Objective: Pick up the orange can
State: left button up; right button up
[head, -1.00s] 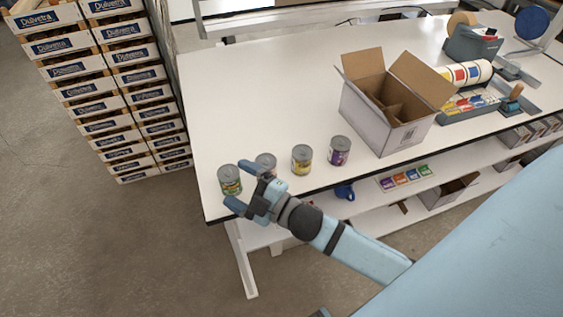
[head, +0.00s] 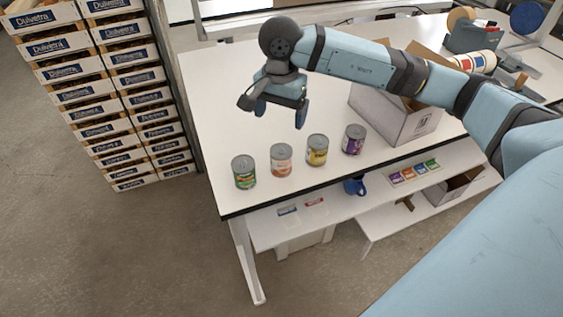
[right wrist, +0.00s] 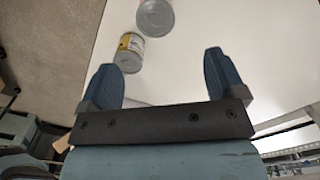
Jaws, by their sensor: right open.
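The orange can (head: 281,161) stands upright on the white table near its front edge, between a green-labelled can (head: 245,173) and a yellow-labelled can (head: 316,150). My right gripper (head: 281,113) is open and empty, raised above the table behind the orange can, with its fingers pointing down. In the right wrist view its two fingers (right wrist: 170,75) are spread apart with nothing between them. That view also shows a yellow-labelled can (right wrist: 130,53) and a second can (right wrist: 155,17) cut by the top edge, whose label I cannot read. My left gripper does not show.
A purple-labelled can (head: 353,140) ends the row on the right. An open cardboard box (head: 400,121) stands right of it, partly behind my right arm. A stack of crates (head: 117,85) stands left of the table. The tabletop (head: 222,95) left of my gripper is clear.

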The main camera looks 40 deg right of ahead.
aim_at(281, 150)
notch_tip(281, 150, down, 8)
jog(key=b, duration=0.3)
jog(key=shift+d, duration=0.1)
jog(key=shift+f+b, duration=0.3)
jog(key=shift+f, duration=0.15)
jog(key=f, duration=0.1)
jog(key=f+b, duration=0.1)
jog(key=f, duration=0.2)
jog(key=shift+s+f, duration=0.35)
jog(key=shift+f, duration=0.05)
jog(key=shift+a, duration=0.2)
jog(key=shift+r, duration=0.1)
jog(key=c, duration=1.1)
